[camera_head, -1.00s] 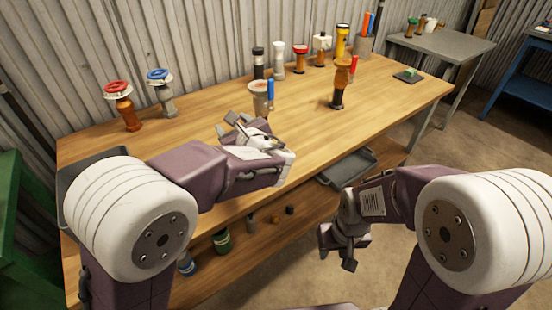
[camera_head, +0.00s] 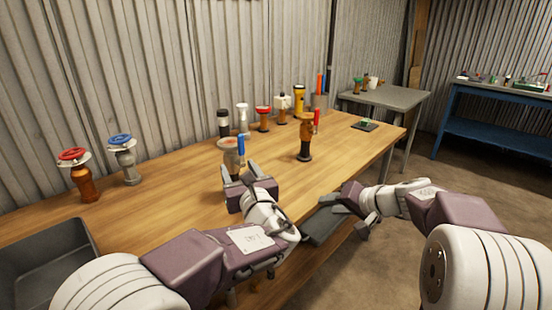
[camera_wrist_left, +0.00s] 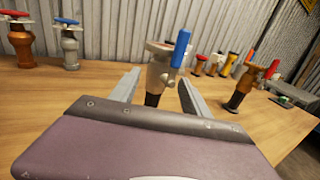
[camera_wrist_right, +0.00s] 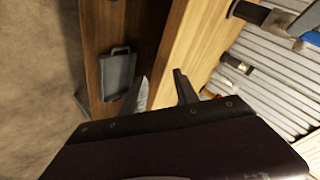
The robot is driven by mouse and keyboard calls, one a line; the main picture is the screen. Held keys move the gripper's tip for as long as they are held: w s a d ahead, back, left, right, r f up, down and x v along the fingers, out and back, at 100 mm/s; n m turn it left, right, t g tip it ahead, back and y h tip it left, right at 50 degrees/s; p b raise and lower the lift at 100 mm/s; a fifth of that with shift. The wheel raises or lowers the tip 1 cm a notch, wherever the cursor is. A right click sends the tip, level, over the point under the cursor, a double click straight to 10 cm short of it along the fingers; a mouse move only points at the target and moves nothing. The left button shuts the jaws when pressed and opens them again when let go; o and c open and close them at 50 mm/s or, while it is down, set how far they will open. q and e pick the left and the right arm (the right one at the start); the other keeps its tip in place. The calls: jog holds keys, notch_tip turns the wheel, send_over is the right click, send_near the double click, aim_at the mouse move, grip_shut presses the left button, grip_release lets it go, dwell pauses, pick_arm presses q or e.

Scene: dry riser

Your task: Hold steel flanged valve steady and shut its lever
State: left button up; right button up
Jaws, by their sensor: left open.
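The steel flanged valve (camera_head: 231,158) stands upright on the wooden table, a grey body with a round flange on top and a black lower part. Its blue lever (camera_head: 241,144) points upward at its right side. My left gripper (camera_head: 240,169) is open just in front of the valve. In the left wrist view the steel valve (camera_wrist_left: 158,72) appears between the spread fingers, with no clear contact. The fingers hide part of its base in the head view. My right gripper (camera_head: 347,212) is open and empty by the table's front edge, away from the valve.
A copper valve with a red lever (camera_head: 305,138) stands to the right. Red-wheel (camera_head: 83,180) and blue-wheel (camera_head: 126,160) valves stand left, beside a grey tray (camera_head: 45,265). Several fittings and a yellow flashlight (camera_head: 299,100) line the back. Table between left valves and steel valve is clear.

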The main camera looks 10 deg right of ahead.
pick_arm(q)
notch_tip(320, 180, down, 8)
jog(key=shift+r, duration=0.2)
jog(key=x, duration=0.6)
jog(key=shift+f, duration=0.3)
jog(key=shift+x, duration=0.8)
pick_arm(e)
jog(key=w+a+r+n+t+y, duration=0.1)
jog(key=a+r+n+t+y, duration=0.2)
jog(key=a+r+y, duration=0.4)
jog(key=shift+w+a+r+n+t+y, duration=0.15)
jog(key=shift+a+r+n+t+y, duration=0.2)
jog(key=shift+a+r, duration=3.7)
jog(key=shift+d+r, duration=0.1)
jog(key=shift+d, duration=0.05)
pick_arm(q)
grip_shut()
pick_arm(e)
jog(key=shift+o, duration=0.4)
